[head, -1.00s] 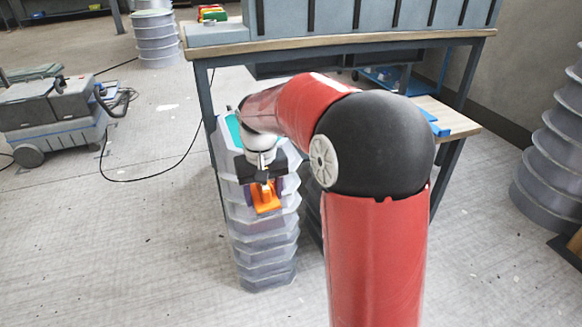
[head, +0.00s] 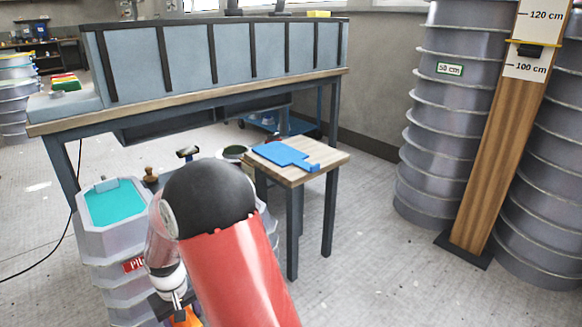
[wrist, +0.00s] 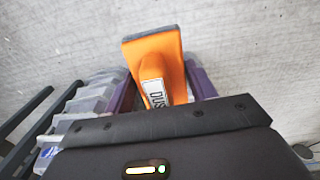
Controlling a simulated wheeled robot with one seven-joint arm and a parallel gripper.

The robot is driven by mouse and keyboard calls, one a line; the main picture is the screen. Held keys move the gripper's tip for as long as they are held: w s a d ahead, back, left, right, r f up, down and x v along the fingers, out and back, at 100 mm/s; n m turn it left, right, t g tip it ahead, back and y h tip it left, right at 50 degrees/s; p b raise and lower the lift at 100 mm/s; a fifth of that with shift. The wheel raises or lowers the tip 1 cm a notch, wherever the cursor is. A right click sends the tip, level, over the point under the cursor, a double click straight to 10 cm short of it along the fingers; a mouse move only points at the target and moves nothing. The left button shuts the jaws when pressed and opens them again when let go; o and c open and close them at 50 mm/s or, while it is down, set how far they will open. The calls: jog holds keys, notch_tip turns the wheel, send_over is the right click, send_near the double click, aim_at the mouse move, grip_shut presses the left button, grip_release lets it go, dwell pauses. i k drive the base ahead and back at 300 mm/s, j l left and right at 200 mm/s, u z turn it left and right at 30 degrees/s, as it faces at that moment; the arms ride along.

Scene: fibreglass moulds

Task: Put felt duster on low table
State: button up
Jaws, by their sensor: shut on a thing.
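The felt duster is an orange block with a handle and a label reading "DUS", seen in the wrist view (wrist: 160,65). My gripper (wrist: 160,95) is shut on it, with purple fingers on both sides of the handle. In the head view the orange duster (head: 186,318) shows at the bottom edge, partly cut off, below my wrist. The low table (head: 330,160) has a pale wooden top and dark legs. It stands to the right of my red arm, and the duster is apart from it.
A blue flat piece (head: 282,154) lies on the low table, leaving bare wood along its edges. A stack of grey bins with a teal top (head: 115,203) stands left of my arm. A long workbench (head: 200,85) stands behind. A wooden height post (head: 490,150) stands at right.

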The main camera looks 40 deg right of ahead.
aim_at(321, 151)
jog(key=l+u, duration=0.1)
jog(key=l, duration=0.6)
jog(key=k+l, duration=0.1)
jog(key=l, duration=0.65)
jog(key=l+u, duration=0.15)
jog(key=l, duration=0.55)
jog(key=k+l, duration=0.15)
jog(key=l, duration=0.55)
jog(key=u, duration=0.05)
